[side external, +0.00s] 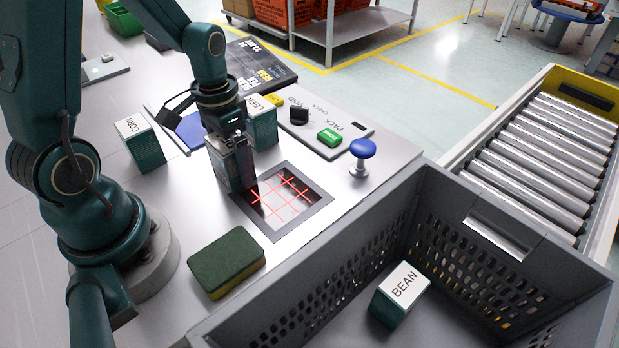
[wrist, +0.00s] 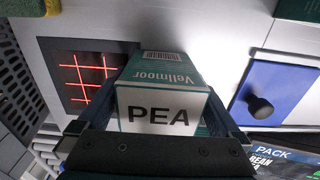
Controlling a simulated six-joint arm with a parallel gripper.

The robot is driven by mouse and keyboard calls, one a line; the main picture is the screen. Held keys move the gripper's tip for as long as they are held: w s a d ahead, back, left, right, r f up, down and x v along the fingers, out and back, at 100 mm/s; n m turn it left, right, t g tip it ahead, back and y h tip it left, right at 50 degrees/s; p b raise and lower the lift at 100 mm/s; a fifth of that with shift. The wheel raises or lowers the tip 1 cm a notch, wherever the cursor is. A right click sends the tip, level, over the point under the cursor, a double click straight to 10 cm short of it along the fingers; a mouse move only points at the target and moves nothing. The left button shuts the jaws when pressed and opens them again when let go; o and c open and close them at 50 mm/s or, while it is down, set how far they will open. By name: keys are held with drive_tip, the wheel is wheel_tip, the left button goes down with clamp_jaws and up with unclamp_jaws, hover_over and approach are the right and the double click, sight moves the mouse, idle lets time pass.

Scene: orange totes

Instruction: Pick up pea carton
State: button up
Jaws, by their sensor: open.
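The pea carton (wrist: 160,108), white on top with the word PEA and teal on its side, stands between the two fingers of my gripper (wrist: 158,120) in the wrist view. The fingers are open, one on each side of it; I cannot tell whether either touches it. In the side view, my gripper (side external: 238,155) points down over the carton (side external: 219,170), which is partly hidden by a finger. The carton is beside the scanner window (side external: 287,201) with red lines.
A corn carton (side external: 139,141) and a leek carton (side external: 262,123) stand nearby. A green and yellow sponge (side external: 226,263) lies in front. The grey crate (side external: 440,180) at right holds a bean carton (side external: 400,296). A blue knob (side external: 362,149) rises near the table edge.

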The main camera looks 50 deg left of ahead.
drive_tip(key=c, duration=1.4)
drive_tip(key=shift+r, duration=0.1)
